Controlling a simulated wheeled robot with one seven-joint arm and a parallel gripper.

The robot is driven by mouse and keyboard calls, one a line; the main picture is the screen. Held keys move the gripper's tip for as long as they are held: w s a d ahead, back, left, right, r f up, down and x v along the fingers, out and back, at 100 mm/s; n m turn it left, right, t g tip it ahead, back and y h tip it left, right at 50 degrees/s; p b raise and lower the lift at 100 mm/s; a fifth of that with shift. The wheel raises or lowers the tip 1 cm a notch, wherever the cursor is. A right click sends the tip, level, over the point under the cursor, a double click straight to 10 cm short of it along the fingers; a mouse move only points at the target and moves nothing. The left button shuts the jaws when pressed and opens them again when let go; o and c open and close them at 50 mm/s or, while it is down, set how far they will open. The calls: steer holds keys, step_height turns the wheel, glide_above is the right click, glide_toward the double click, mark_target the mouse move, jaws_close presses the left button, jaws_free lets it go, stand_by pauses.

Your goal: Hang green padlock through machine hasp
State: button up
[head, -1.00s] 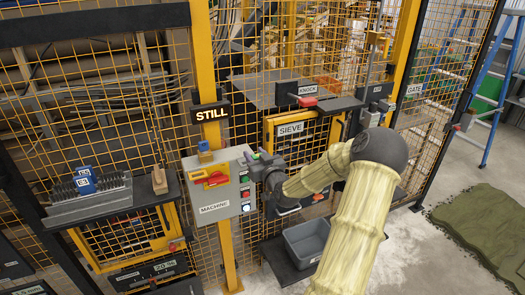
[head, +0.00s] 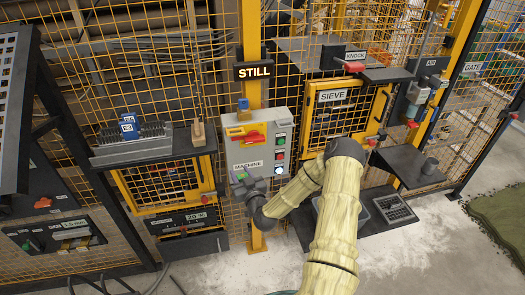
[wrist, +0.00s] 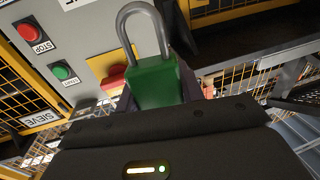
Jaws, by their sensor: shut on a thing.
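The green padlock (wrist: 158,86) is in my gripper (wrist: 155,98), with its grey shackle pointing up in the wrist view. In the head view my gripper (head: 246,181) is in front of the lower part of the grey machine box (head: 280,125), and a bit of the green padlock (head: 241,177) shows at its tip. The machine's yellow plate with a red handle (head: 246,133) is above my gripper in the head view; the red handle (wrist: 113,80) shows beside the padlock in the wrist view. The padlock looks apart from it. The hasp hole cannot be made out.
A blue padlock (head: 243,104) sits at the machine box's top. Red and green buttons (head: 281,141) line the box's right side. The sieve door (head: 338,110) is to the right, and a dark shelf (head: 408,166) juts out beyond it. Mesh fencing stands behind.

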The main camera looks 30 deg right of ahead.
steer(key=s+a+f+y, duration=0.1)
steer(key=s+a+f, duration=0.3)
steer(key=a+f, duration=0.6)
steer(key=shift+s+a+n+b, duration=0.2)
steer(key=shift+a+n+b, duration=0.1)
steer(key=shift+a, duration=0.4)
